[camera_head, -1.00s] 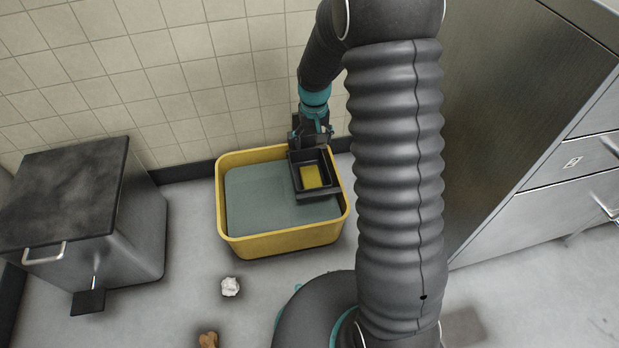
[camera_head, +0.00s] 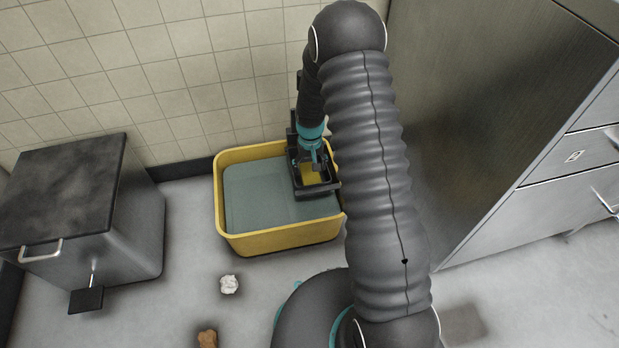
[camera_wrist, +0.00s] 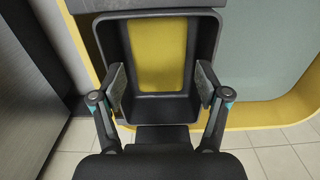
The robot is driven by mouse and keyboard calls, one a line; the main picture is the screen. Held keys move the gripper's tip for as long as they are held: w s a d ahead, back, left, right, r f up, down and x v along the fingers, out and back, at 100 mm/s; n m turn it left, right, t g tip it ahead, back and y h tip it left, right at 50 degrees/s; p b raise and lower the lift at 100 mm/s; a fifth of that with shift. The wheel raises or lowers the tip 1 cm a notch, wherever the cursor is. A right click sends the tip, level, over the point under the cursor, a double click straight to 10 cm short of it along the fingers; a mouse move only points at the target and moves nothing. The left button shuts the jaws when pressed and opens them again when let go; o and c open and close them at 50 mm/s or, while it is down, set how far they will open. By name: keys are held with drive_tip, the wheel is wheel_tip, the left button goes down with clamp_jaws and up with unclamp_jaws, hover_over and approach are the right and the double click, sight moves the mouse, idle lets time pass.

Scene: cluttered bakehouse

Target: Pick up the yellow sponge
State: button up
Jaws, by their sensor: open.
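The yellow sponge (camera_wrist: 160,58) lies flat in a small black tray (camera_wrist: 160,110) with raised walls. In the head view the sponge (camera_head: 312,178) is partly covered by my gripper (camera_head: 314,166). The black tray (camera_head: 318,193) sits at the right side of a yellow tub. In the wrist view my gripper (camera_wrist: 160,88) is open, its two fingertips apart near the tray's side walls at its near end. The sponge lies between and beyond the fingertips, and nothing is held. How far the fingertips are above the sponge I cannot tell.
The yellow tub (camera_head: 280,243) holds a grey-green surface (camera_head: 262,208) and stands near the tiled wall. A steel bin with a dark lid (camera_head: 62,190) is at left, steel drawers (camera_head: 568,155) at right. White crumpled litter (camera_head: 229,284) and a brown piece (camera_head: 207,338) lie on the floor.

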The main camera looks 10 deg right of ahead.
sight(311, 176)
drive_tip(key=shift+s+f, duration=0.2)
drive_tip(key=shift+f, duration=1.15)
drive_tip(key=shift+s+f, duration=0.15)
drive_tip(key=shift+f, duration=1.2)
drive_tip(key=c, duration=0.7)
wheel_tip(311, 176, up, 10)
drive_tip(key=shift+r, duration=0.1)
